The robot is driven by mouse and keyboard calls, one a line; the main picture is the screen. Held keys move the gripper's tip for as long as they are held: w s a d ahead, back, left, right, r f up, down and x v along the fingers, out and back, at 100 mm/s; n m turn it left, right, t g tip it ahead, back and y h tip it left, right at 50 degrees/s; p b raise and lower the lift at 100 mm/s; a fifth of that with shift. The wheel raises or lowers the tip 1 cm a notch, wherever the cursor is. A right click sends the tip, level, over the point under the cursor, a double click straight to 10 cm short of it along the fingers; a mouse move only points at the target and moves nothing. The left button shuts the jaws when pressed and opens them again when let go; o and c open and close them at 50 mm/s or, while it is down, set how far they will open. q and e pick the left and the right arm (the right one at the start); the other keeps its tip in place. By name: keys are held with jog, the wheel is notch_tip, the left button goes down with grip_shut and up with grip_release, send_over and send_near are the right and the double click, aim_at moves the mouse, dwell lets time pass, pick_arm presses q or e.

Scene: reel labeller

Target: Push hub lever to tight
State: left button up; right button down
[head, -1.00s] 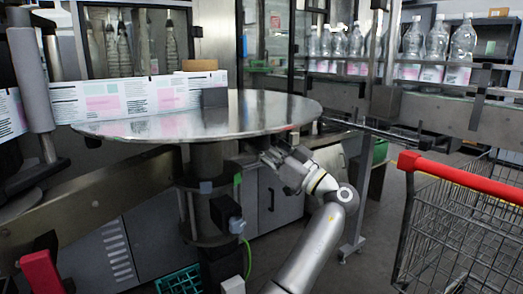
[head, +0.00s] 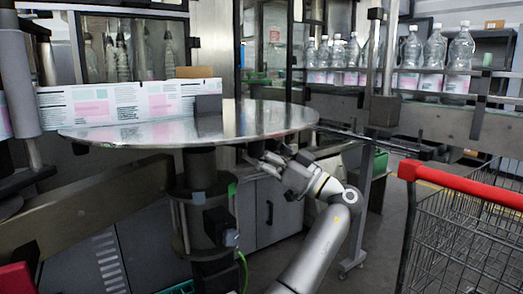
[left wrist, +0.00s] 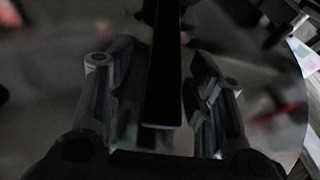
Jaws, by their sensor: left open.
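A large round metal disc (head: 180,129) lies flat on a dark column (head: 200,172). My left gripper (head: 262,160) is below the disc's right front edge, pointing left toward the column. In the left wrist view its two fingers (left wrist: 165,95) stand apart. A long dark bar (left wrist: 162,75) runs between them. It may be the hub lever, but I cannot tell whether a finger touches it. The disc fills the background there. The lever is not clear in the head view, where the disc and gripper crowd the area. My right gripper is not in view.
A printed label web (head: 130,100) runs behind the disc, with a dark block (head: 208,104) beside it. A cart with a red handle (head: 460,182) stands at right. Bottles (head: 435,48) line a conveyor at the back right. A steel beam (head: 90,205) crosses the left.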

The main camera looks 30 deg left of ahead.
pick_arm(q)
jog(key=v, duration=1.2)
